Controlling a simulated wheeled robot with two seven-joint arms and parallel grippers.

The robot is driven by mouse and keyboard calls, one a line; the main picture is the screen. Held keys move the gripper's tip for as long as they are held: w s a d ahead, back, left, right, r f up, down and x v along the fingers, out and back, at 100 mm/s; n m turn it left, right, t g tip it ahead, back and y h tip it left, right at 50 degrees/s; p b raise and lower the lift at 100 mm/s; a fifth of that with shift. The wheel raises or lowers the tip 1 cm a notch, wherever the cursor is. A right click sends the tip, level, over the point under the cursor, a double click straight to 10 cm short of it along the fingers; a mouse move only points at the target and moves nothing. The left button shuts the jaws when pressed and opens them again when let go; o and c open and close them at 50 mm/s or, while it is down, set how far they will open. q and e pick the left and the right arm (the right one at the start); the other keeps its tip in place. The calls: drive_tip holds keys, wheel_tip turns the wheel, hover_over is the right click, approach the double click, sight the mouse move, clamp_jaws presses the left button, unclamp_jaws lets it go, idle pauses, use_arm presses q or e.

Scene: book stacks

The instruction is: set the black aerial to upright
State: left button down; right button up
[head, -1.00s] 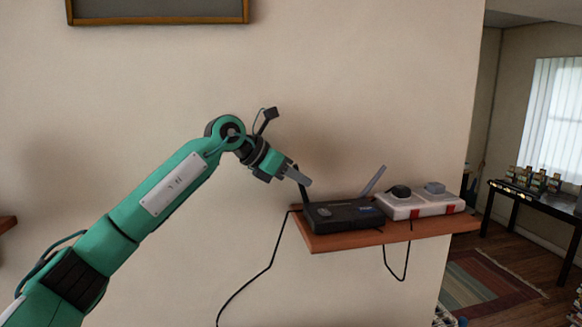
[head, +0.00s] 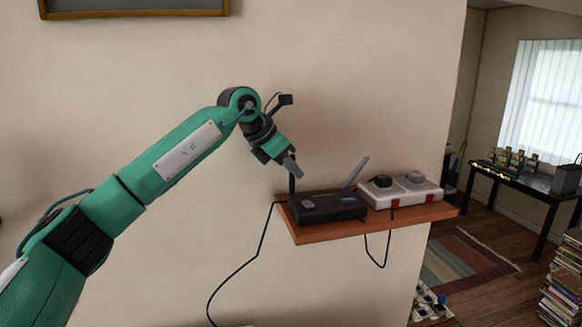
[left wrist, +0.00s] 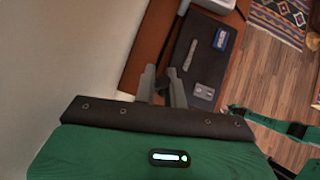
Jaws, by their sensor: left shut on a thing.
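The black router (head: 335,207) sits on a small wooden wall shelf and shows partly in the left wrist view (left wrist: 207,60). The black aerial (head: 292,185) rises from its left end and looks about upright. A grey aerial (head: 355,172) at its other end tilts to the right. My left gripper (head: 293,169) comes from the upper left, shut on the black aerial's upper part, whose tip its fingers hide. In the left wrist view my left gripper (left wrist: 162,84) has its fingers close together beside the router, and the aerial is hard to make out.
The shelf (head: 320,234) also bears a white power strip (head: 410,195) with plugs, right of the router. A black cable (head: 262,250) hangs at the left and another loops below. The wall is close behind. A dark table (head: 515,182) stands far right.

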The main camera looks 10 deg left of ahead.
use_arm(q)
drive_tip(key=c, duration=1.5)
unclamp_jaws()
drive_tip(key=shift+a+r, duration=0.1)
drive_tip(key=shift+a, duration=0.05)
drive_tip(key=b+v, duration=0.5)
drive_tip(key=v, duration=0.8)
drive_tip(key=shift+s+r, duration=0.15)
drive_tip(key=shift+r, duration=0.05)
